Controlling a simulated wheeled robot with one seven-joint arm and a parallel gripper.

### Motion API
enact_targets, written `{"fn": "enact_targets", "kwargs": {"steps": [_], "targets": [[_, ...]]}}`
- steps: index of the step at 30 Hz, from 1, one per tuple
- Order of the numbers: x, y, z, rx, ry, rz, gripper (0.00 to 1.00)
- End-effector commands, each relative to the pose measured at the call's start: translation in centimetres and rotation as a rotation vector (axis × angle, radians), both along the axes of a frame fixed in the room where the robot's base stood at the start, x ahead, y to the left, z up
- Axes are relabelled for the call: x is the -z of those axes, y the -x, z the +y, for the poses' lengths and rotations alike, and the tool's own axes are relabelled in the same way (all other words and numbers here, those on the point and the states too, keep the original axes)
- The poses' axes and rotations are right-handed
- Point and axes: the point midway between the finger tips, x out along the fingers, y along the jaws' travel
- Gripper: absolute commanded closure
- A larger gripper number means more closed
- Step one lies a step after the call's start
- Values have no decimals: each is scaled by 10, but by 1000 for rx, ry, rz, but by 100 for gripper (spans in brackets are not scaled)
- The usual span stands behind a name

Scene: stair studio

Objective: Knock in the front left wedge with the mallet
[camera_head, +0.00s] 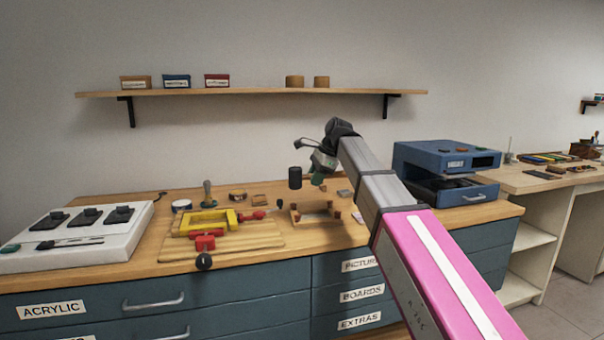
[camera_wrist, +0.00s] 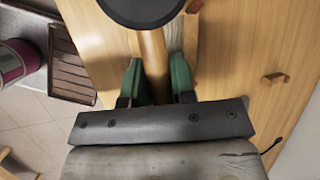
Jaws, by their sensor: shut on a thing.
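My gripper (camera_head: 317,172) is shut on the handle of the mallet (camera_head: 295,177), above the worktop. In the wrist view the brown handle (camera_wrist: 153,60) stands between the green fingers, and the black round head (camera_wrist: 143,8) is at the top edge. The head hangs in the air, apart from the wooden frame (camera_head: 316,220) below. Small red-brown wedges stand at the frame's corners; the front left wedge (camera_head: 296,217) looks upright at its near left corner. How deep it sits is too small to tell. The mallet head hides part of the wrist view.
A board with a yellow and red clamp (camera_head: 208,222) lies left of the frame. A white control box (camera_head: 80,236) stands at the far left, a blue machine (camera_head: 445,172) at the right. A shelf (camera_head: 250,92) runs above. Several small items lie behind the clamp.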

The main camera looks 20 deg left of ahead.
Motion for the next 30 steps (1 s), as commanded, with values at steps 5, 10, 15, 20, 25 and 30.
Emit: {"fn": "enact_targets", "kwargs": {"steps": [5,10,15,20,25,30], "targets": [[1,12,-11,-1,-1,-1,100],[7,12,-11,-1,-1,0,100],[21,12,-11,-1,-1,-1,100],[37,12,-11,-1,0,1,100],[48,12,-11,1,-2,-1,100],[50,11,-11,0,-1,-2,100]]}}
